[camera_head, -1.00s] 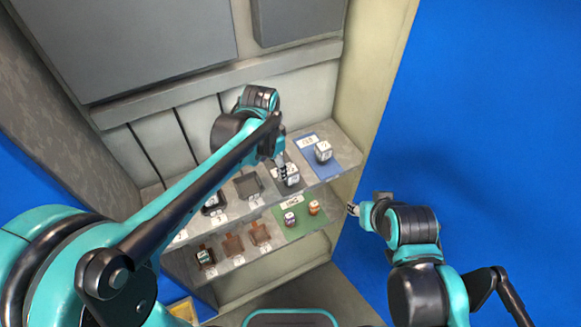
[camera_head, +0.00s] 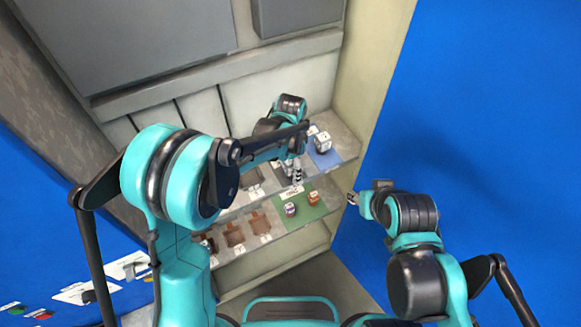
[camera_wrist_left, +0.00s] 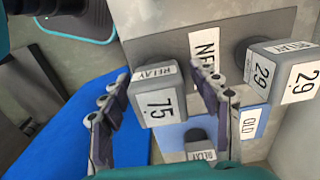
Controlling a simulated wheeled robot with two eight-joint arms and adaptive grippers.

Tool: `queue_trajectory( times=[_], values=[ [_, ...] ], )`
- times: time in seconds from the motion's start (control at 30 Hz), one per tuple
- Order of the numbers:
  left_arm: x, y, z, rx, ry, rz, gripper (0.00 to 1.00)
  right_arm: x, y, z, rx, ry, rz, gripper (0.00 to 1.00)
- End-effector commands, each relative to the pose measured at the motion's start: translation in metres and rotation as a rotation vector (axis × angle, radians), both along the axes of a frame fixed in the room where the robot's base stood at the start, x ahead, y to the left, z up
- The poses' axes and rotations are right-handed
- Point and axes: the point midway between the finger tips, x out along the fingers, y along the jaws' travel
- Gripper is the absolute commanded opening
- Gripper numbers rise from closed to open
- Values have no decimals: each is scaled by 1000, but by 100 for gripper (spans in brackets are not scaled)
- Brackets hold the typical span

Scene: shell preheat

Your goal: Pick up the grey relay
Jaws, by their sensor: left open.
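In the left wrist view, a grey relay (camera_wrist_left: 156,100) with white labels reading "RELAY" and "75" lies between the fingers of my left gripper (camera_wrist_left: 160,76). The fingers are open and spread on either side of it; I cannot tell whether they touch it. A second grey relay (camera_wrist_left: 278,72), marked "29", stands to the right on the same grey mat (camera_wrist_left: 165,35).
A white-labelled relay (camera_head: 322,141) stands on the upper shelf's blue mat (camera_head: 334,157). On the lower shelf, a purple (camera_head: 290,208) and an orange block (camera_head: 314,198) stand on a green mat (camera_head: 300,220), beside brown sockets (camera_head: 260,223). My right gripper (camera_head: 352,198) is clear of the shelves.

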Motion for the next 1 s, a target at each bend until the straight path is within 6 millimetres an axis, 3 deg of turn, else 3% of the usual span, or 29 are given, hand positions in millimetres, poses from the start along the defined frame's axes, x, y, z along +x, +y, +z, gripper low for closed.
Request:
queue_trajectory(
  times=[0.23, 0.43, 0.77, 1.0],
  values=[
    [0, 0, -1, 0, 0, 1, 59, 0, 0, 0, 0, 0, 0, 40],
    [0, 0, -1, 0, 0, 1, 7, 0, 0, 0, 0, 0, 0, 40],
    [0, 0, 0, 0, 0, 1, 5, 0, 0, 0, 0, 0, 0, 40],
    [0, 0, 21, 0, 0, 1, 5, 0, 0, 6, 0, 0, 0, 40]
  ],
)
